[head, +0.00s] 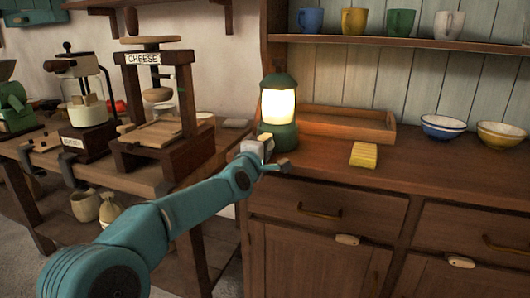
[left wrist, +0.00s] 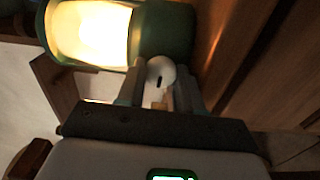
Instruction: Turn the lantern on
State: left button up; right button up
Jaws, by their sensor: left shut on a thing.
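The green lantern (head: 279,140) stands upright on the wooden counter, and its glass glows warm yellow-white. It also shows lit and sideways in the left wrist view (left wrist: 160,30). A pale round knob (left wrist: 161,74) with a dark mark sits on the lantern's base. My left gripper (head: 266,158) is at the front of the base. In the left wrist view its two fingers (left wrist: 160,88) are on either side of the knob, shut on it. My right gripper is in neither view.
A wooden tray (head: 340,126) lies behind and right of the lantern. A yellow sponge-like block (head: 363,155) and two bowls (head: 443,127) are farther right on the counter. A cheese press (head: 155,100) stands on the table at left. Mugs (head: 354,21) line the shelf above.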

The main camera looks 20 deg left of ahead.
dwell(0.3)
pick_arm(q)
jog(key=o, duration=1)
jog(key=shift+f, duration=0.2)
